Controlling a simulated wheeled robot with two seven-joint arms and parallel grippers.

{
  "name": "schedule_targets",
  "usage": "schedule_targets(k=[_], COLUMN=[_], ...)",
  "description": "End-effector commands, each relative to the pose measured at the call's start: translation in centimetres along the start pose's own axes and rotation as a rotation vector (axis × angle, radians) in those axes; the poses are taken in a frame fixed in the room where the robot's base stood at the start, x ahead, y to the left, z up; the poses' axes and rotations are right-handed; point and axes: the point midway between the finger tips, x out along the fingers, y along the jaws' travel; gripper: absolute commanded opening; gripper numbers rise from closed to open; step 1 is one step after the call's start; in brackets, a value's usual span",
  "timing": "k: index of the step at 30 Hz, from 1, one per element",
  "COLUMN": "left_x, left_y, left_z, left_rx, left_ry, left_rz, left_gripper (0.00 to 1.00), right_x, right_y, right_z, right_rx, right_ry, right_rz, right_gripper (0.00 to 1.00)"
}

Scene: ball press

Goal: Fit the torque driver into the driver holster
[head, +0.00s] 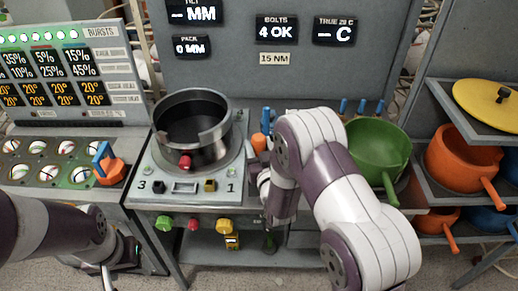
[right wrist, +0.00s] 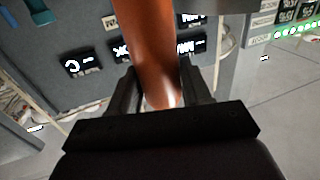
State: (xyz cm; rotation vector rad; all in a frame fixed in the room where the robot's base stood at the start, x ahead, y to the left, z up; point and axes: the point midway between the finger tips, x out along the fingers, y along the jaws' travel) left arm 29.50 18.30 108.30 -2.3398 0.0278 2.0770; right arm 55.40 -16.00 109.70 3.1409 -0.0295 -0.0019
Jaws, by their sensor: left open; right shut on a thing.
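My right gripper (right wrist: 160,95) is shut on an orange handle (right wrist: 150,45), seemingly the torque driver, which stands out from between the fingers in the right wrist view. In the head view my right arm bends down at the centre and largely hides this gripper; a small orange part (head: 259,142) shows beside it, at the right edge of the press panel. I cannot pick out the driver holster with certainty. My left gripper (head: 128,250) is low at the left, below the panel's front edge, open with nothing visible in it; its fingers are hard to make out.
An open metal pot (head: 193,128) stands on the press panel (head: 205,190). An orange block with a blue handle (head: 108,168) sits at the left. A green pan (head: 377,150) and shelves with orange pans (head: 462,160) are at the right. A display wall (head: 220,72) stands behind.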

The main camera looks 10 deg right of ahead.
Motion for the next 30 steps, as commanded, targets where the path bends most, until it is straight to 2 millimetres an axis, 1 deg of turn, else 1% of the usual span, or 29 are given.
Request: schedule_targets(k=[3, 9, 13, 14, 15, 16, 23, 26, 29, 30], left_x=[-0.1, -0.1, 0.4, 0.3, 0.3, 0.2, 0.2, -0.4, 0.5, 0.7], left_y=[0.0, 0.0, 0.0, 0.0, 0.0, 0.0, 0.0, 0.0, 0.0, 0.0], left_z=[0.0, 0.0, 0.0, 0.0, 0.0, 0.0, 0.0, -0.1, 0.0, 0.1], left_rx=[0.0, 0.0, 0.0, 0.0, 0.0, 0.0, 0.0, 0.0, 0.0, 0.0], left_ry=[0.0, 0.0, 0.0, 0.0, 0.0, 0.0, 0.0, 0.0, 0.0, 0.0], left_rz=[0.0, 0.0, 0.0, 0.0, 0.0, 0.0, 0.0, 0.0, 0.0, 0.0], left_gripper=[0.63, 0.63, 0.63, 0.63, 0.63, 0.63, 0.63, 0.63, 0.63, 0.63], right_x=[0.1, 0.1, 0.1, 0.0, 0.0, 0.0, 0.0, 0.0, -1.4, -2.2], right_y=[0.0, 0.0, 0.0, 0.0, 0.0, 0.0, 0.0, 0.0, 0.0, 0.0], right_z=[0.6, 0.7, 1.1, 1.1, 1.1, 1.1, 1.0, 0.4, 1.0, 1.0], right_rx=[0.0, 0.001, 0.001, 0.0, 0.0, 0.0, 0.001, 0.001, 0.001, 0.001], right_ry=[0.006, 0.006, 0.006, 0.002, 0.001, 0.001, 0.001, 0.002, -0.001, 0.001], right_rz=[0.0, 0.0, 0.0, 0.0, 0.0, 0.0, 0.0, 0.0, 0.0, 0.0], right_gripper=[0.11, 0.11, 0.11, 0.54, 0.67, 0.73, 0.73, 0.73, 0.73, 0.73])
